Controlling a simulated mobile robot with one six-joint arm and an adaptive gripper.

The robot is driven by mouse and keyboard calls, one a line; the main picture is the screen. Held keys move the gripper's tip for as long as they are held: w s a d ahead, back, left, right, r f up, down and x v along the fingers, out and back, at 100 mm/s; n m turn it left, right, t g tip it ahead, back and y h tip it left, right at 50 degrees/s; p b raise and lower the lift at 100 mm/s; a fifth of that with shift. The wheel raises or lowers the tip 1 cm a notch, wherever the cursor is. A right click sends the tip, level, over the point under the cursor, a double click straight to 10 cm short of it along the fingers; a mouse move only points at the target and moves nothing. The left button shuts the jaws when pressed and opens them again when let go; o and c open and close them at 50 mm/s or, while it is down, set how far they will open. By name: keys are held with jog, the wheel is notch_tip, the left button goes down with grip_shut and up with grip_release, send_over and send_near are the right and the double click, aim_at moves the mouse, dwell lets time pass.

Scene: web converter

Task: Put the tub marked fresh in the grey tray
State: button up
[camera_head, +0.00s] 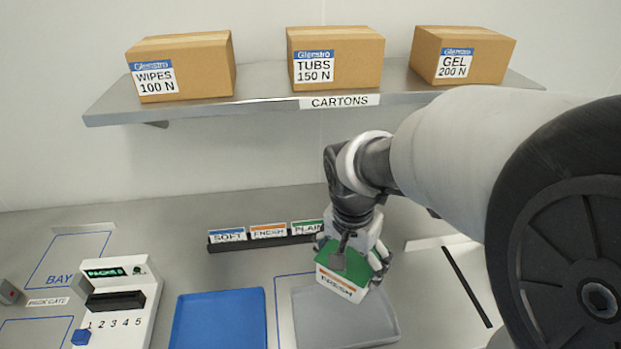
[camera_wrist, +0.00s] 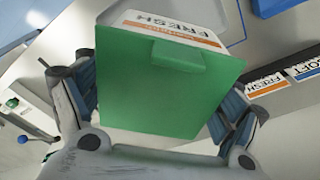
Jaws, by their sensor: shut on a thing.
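The tub marked fresh (camera_head: 342,278) is a white box with a green lid and an orange-striped label. My gripper (camera_head: 352,262) is shut on it, with one finger on each side. In the wrist view the tub's green lid (camera_wrist: 165,85) fills the middle, between the fingers of my gripper (camera_wrist: 165,110). The grey tray (camera_head: 312,328) lies on the counter below the tub in the head view. The tub overlaps the tray's far part in that view. I cannot tell whether the tub touches the tray.
A blue tray (camera_head: 218,322) lies left of the grey one. Behind stands a dark rack (camera_head: 262,244) with SOFT, FRESH and PLAIN cards. A white numbered device (camera_head: 118,305) is at left. A shelf (camera_head: 240,108) with cartons hangs above.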

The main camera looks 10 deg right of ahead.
notch_tip(320, 180, down, 18)
jog(key=b, duration=0.5)
jog(key=shift+s+r+b, duration=0.1)
jog(key=shift+r+b, duration=0.05)
jog(key=shift+b, duration=0.2)
jog(key=shift+f, duration=0.2)
jog(key=o, duration=1.2)
jog(key=shift+r, duration=0.1)
